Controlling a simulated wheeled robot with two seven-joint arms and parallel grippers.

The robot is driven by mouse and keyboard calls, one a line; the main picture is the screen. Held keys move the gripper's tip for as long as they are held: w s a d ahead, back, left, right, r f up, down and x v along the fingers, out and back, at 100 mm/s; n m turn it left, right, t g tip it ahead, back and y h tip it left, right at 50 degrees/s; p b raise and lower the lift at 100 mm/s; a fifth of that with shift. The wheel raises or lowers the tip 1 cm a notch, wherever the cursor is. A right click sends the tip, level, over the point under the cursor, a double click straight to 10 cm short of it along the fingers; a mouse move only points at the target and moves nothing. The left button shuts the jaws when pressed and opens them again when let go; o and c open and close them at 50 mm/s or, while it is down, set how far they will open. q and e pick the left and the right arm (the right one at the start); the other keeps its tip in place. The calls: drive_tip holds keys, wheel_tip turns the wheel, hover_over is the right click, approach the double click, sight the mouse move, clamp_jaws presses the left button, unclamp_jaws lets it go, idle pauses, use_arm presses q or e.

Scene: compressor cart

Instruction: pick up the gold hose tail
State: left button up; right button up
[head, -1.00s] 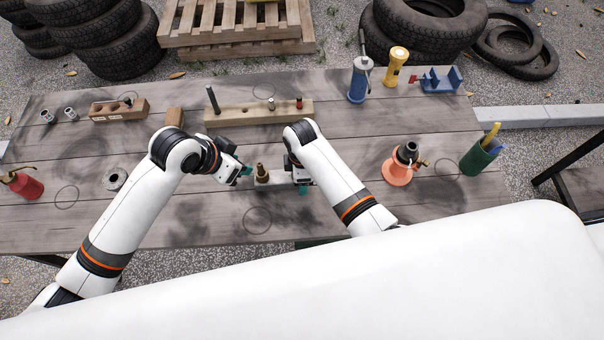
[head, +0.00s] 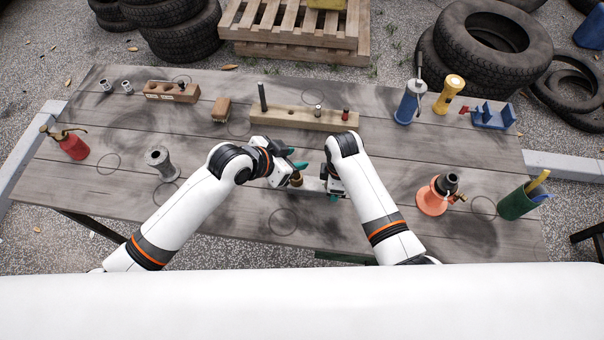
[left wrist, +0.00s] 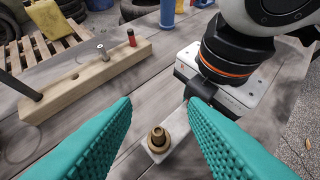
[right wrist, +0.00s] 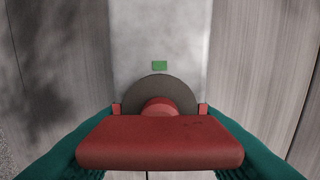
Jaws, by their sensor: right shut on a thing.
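The gold hose tail (head: 296,180) is a small brass fitting with a hole in its top. In the left wrist view the hose tail (left wrist: 158,139) stands upright on a pale grey block (left wrist: 150,157). My left gripper (head: 296,159) is open and empty, close to the hose tail. In the left wrist view its teal fingers (left wrist: 158,101) are spread, with the hose tail below and between them in the picture, apart from both. My right gripper (head: 333,197) is shut on a red handle (right wrist: 160,142) with a grey disc behind it, at the pale block (right wrist: 160,30).
A wooden rail (head: 285,116) with pegs lies behind my grippers. A grey spool (head: 161,163) and red oil can (head: 70,144) stand left. An orange funnel-like piece (head: 434,200) and green cup (head: 517,203) stand right. My right arm is close beside the hose tail.

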use_arm(q)
drive_tip(key=shift+w+d+f+n+t+h, duration=0.2)
drive_tip(key=shift+d+f+t+h, duration=0.15)
drive_tip(key=shift+t, duration=0.25)
drive_tip(key=shift+w+d+f+n+t+h, duration=0.15)
drive_tip(key=shift+d+f+t+h, duration=0.15)
drive_tip(key=shift+t, duration=0.3)
drive_tip(key=shift+d+f+t, duration=0.1)
drive_tip(key=shift+f+t, duration=0.2)
drive_tip(key=shift+t, duration=0.3)
drive_tip(key=s+a+f+n+t+y, duration=0.2)
drive_tip(key=s+a+f+n+t, duration=0.25)
drive_tip(key=s+t, duration=0.35)
drive_tip(key=shift+n+g, duration=0.4)
drive_tip(key=shift+g, duration=0.1)
drive_tip(key=x, duration=1.1)
drive_tip(key=shift+d+f, duration=0.15)
drive_tip(key=shift+d, duration=0.1)
clamp_jaws()
